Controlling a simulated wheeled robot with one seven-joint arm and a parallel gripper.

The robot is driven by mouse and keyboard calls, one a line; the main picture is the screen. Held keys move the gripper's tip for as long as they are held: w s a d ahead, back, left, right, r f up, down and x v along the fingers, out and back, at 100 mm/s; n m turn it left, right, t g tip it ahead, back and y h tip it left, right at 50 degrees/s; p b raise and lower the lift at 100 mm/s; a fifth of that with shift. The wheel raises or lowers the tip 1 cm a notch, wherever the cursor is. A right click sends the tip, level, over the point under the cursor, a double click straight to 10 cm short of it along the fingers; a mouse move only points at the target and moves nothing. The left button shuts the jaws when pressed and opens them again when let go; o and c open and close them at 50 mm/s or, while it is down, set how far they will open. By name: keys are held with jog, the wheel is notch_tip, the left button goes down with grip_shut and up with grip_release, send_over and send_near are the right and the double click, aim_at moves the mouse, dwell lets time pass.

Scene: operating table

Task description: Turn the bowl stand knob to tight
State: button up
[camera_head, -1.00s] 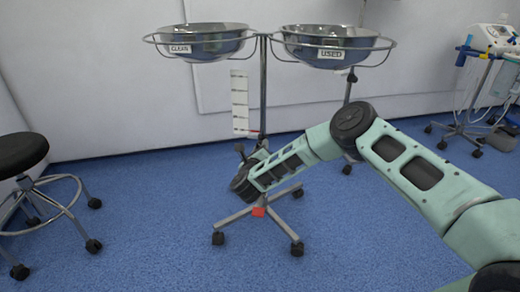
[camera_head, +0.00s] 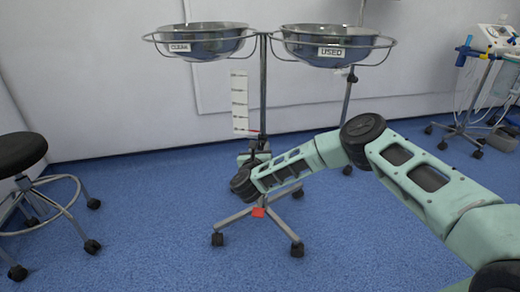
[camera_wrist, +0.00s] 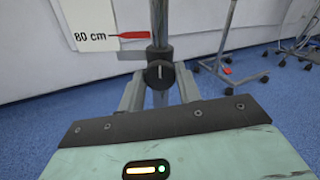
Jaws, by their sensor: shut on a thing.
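The bowl stand (camera_head: 263,95) stands on a wheeled base and bears two steel bowls, one labelled CLEAN (camera_head: 205,42) and one labelled USED (camera_head: 333,44). Its black knob (camera_wrist: 159,73) shows in the wrist view on the pole, with a white mark running roughly upright on its face. My gripper (camera_wrist: 159,88) is shut on the knob, one finger on each side. In the head view my arm partly covers the lower pole, and the knob is too small to read there.
A white height scale (camera_head: 239,102) hangs beside the pole, and a red pointer (camera_wrist: 134,35) in the wrist view is near its 80 cm mark. A black stool (camera_head: 22,155) stands at the left. A wheeled equipment stand (camera_head: 478,95) is at the right. Blue floor is clear in front.

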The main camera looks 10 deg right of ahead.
jog(key=shift+a+f, duration=0.1)
jog(key=o, duration=1)
jog(key=shift+c, duration=0.2)
jog(key=shift+s, duration=0.1)
jog(key=p+v, duration=1.4)
jog(key=v, duration=0.3)
jog(key=shift+s+a, duration=0.1)
jog(key=shift+s, duration=0.05)
